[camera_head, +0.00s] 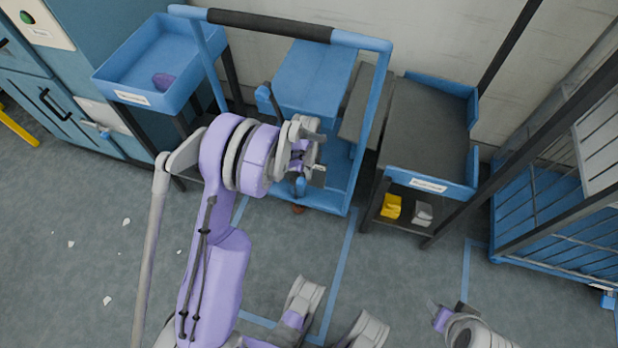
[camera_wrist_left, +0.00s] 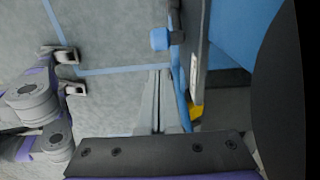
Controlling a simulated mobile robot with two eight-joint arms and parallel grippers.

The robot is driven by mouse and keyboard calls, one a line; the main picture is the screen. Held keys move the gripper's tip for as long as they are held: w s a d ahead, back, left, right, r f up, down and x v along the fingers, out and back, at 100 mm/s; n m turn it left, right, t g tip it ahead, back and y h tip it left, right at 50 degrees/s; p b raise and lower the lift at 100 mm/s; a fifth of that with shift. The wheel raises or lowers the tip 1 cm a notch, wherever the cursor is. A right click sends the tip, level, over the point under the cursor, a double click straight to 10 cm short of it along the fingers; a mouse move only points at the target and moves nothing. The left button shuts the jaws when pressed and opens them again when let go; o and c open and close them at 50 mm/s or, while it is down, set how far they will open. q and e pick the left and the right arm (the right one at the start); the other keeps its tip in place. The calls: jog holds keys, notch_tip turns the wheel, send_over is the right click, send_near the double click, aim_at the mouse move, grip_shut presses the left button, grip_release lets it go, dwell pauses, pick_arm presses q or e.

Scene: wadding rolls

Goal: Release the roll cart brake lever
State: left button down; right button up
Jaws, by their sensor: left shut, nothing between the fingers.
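The roll cart (camera_head: 373,110) is a blue tubular frame with a black-gripped handle and a blue deck. A small blue piece (camera_head: 301,187) shows low on its near side, beside my left gripper (camera_head: 316,172); I cannot tell for sure that it is the brake lever. In the left wrist view a blue knob (camera_wrist_left: 160,39) on a short dark stem sits above my left fingertips (camera_wrist_left: 158,74). Those fingers are shut and empty, apart from the knob in the picture. My right arm's end (camera_head: 445,312) shows at the lower right; its fingers are unclear.
A blue tray stand (camera_head: 127,92) is left of the cart. A dark-topped shelf (camera_head: 425,125) with a yellow item (camera_head: 391,206) below stands right, and a blue cage (camera_head: 560,235) further right. Blue floor lines mark the bay. The floor in front is mostly open, with pale scraps at left.

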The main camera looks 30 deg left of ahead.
pick_arm(q)
jog(key=r, duration=0.2)
jog(key=a+r, duration=0.1)
jog(key=shift+s+r+p, duration=0.15)
jog(key=shift+r+p, duration=0.2)
jog(key=shift+r, duration=0.05)
